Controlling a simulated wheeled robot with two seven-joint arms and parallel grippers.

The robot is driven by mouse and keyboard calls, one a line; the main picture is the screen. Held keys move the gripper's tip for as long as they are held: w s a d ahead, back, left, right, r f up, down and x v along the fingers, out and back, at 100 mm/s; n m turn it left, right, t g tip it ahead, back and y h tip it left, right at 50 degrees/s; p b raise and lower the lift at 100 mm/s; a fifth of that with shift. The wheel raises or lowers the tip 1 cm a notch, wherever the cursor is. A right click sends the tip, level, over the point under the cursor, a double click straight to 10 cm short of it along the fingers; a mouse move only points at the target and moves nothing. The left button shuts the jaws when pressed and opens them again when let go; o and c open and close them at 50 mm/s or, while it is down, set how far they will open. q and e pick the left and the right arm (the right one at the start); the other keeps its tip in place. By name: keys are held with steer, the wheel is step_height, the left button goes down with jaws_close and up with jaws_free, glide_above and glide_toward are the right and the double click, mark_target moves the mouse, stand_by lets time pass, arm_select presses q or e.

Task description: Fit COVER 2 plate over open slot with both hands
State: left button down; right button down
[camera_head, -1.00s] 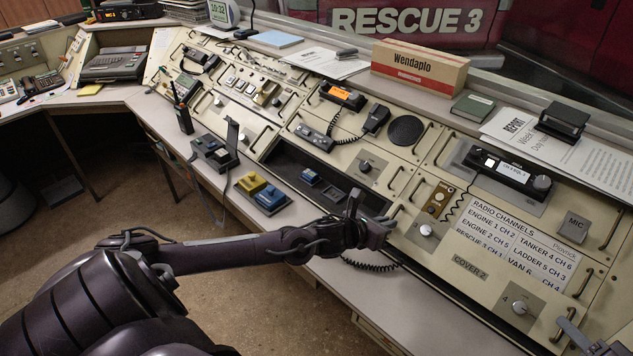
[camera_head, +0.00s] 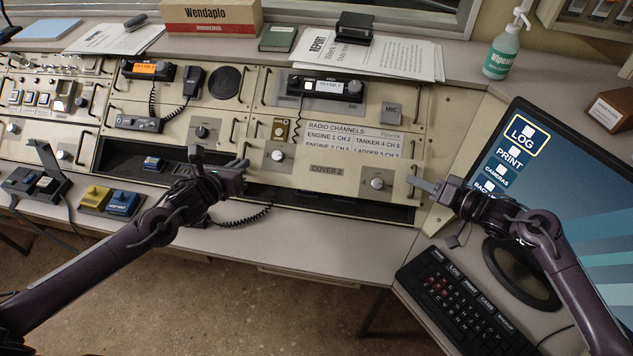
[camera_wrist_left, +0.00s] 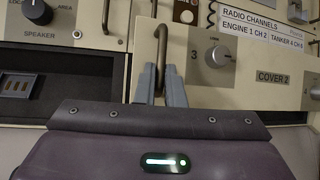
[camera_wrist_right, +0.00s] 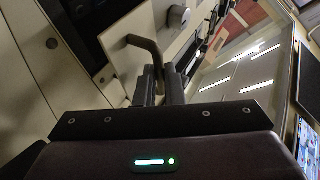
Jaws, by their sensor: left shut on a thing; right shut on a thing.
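The COVER 2 plate (camera_head: 327,181) is a cream panel with a knob near each end and a handle at each side. It stands in front of the console, its top edge hiding the lower rows of the radio channel label. The dark open slot (camera_head: 385,211) shows as a strip below it and continues to its left. My left gripper (camera_head: 241,168) is shut on the plate's left handle, which shows between the fingers in the left wrist view (camera_wrist_left: 163,75). My right gripper (camera_head: 414,184) is shut on the right handle, seen in the right wrist view (camera_wrist_right: 158,75).
A small blue device (camera_head: 153,163) sits in the open bay left of my left gripper. Yellow (camera_head: 94,198) and blue (camera_head: 123,203) units lie on the desk ledge. A coiled cord (camera_head: 247,218) hangs below my left gripper. A monitor (camera_head: 570,190) and keyboard (camera_head: 465,305) are at right.

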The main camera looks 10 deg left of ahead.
arm_select(q)
steer(key=shift+w+a+f+b, duration=0.1)
steer(key=shift+f+b, duration=0.05)
steer(key=shift+b, duration=0.15)
arm_select(e)
steer(key=shift+w+f, duration=0.1)
steer(key=shift+f, duration=0.1)
